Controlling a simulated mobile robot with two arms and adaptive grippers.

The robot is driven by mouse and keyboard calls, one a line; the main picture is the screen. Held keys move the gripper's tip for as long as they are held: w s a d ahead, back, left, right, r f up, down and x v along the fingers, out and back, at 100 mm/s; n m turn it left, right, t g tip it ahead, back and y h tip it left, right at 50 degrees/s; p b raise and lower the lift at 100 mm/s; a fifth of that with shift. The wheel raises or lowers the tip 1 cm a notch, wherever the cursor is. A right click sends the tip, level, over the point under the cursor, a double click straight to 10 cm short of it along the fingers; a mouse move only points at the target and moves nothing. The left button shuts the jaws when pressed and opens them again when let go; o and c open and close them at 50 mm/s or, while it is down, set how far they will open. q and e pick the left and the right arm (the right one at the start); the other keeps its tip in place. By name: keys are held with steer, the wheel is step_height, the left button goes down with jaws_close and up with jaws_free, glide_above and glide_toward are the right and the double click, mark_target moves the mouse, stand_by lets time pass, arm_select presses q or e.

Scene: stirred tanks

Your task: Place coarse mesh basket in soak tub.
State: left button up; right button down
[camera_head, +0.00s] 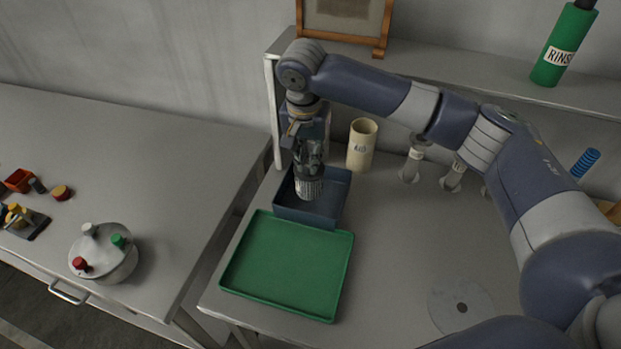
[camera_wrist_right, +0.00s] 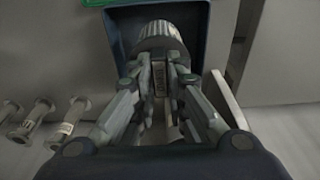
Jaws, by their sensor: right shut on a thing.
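The coarse mesh basket (camera_head: 309,188) is a small grey ribbed cylinder. My right gripper (camera_head: 308,168) is shut on its top and holds it upright inside the dark blue soak tub (camera_head: 341,190). In the right wrist view the basket (camera_wrist_right: 160,36) shows beyond the fingers of my right gripper (camera_wrist_right: 160,85), with the tub's wall (camera_wrist_right: 200,30) around it. I cannot tell whether the basket touches the tub's floor. My left gripper is not in view.
A green tray (camera_head: 285,265) lies in front of the tub. A cream cylinder (camera_head: 362,145) stands close to its right. Several grey fittings (camera_head: 411,166) are further right. A shelf (camera_head: 450,65) runs behind. The bench right of the tray is mostly clear.

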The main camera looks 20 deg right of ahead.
mark_target(310, 179)
steer(key=f, duration=0.3)
steer(key=shift+s+d+f+p, duration=0.15)
steer(key=shift+s+p, duration=0.15)
steer(key=f, duration=0.2)
steer(key=f+p, duration=0.1)
steer(key=f, duration=0.1)
steer(key=shift+w, duration=0.25)
steer(key=c, duration=1.6)
jaws_free()
steer(key=shift+r, duration=0.2)
steer(key=r, duration=0.3)
steer(key=s+r+b, duration=0.1)
steer(key=r, duration=0.3)
steer(key=a+r+b, duration=0.1)
steer(key=r, duration=0.2)
steer(key=shift+s+r, duration=0.2)
steer(key=shift+r, duration=0.05)
steer(key=shift+s+r, duration=0.1)
steer(key=shift+r, duration=0.45)
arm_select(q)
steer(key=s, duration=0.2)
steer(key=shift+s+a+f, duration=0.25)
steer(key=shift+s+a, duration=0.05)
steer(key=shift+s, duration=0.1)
arm_select(e)
steer(key=shift+f, duration=0.1)
